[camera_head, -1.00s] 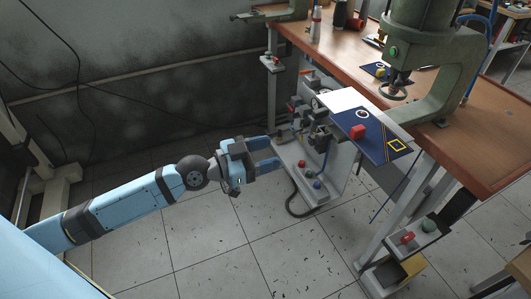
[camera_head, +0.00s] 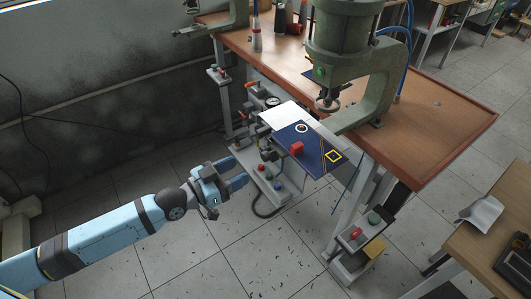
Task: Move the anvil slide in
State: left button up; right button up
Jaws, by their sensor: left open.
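The anvil slide appears to be the navy blue plate (camera_head: 318,158) that juts out from the table edge below the green press (camera_head: 345,50). It carries a red block (camera_head: 296,148), a white ring and a yellow square outline. A white sheet or plate (camera_head: 284,115) lies beside it at its far left. My left gripper (camera_head: 241,172) is open and empty, to the left of and lower than the slide, close to the grey valve panel (camera_head: 270,178). It is apart from the slide. My right gripper is not in view.
The wooden table (camera_head: 425,125) bears the press and bottles at the back. A button box (camera_head: 354,235) is fixed low by the front leg. A second table (camera_head: 490,215) stands at the lower right. The tiled floor in front is clear apart from small debris.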

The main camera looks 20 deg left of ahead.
aim_at(263, 158)
pick_arm(q)
jog(key=x, duration=0.9)
jog(key=shift+w+d, duration=0.1)
jog(key=shift+w, duration=0.05)
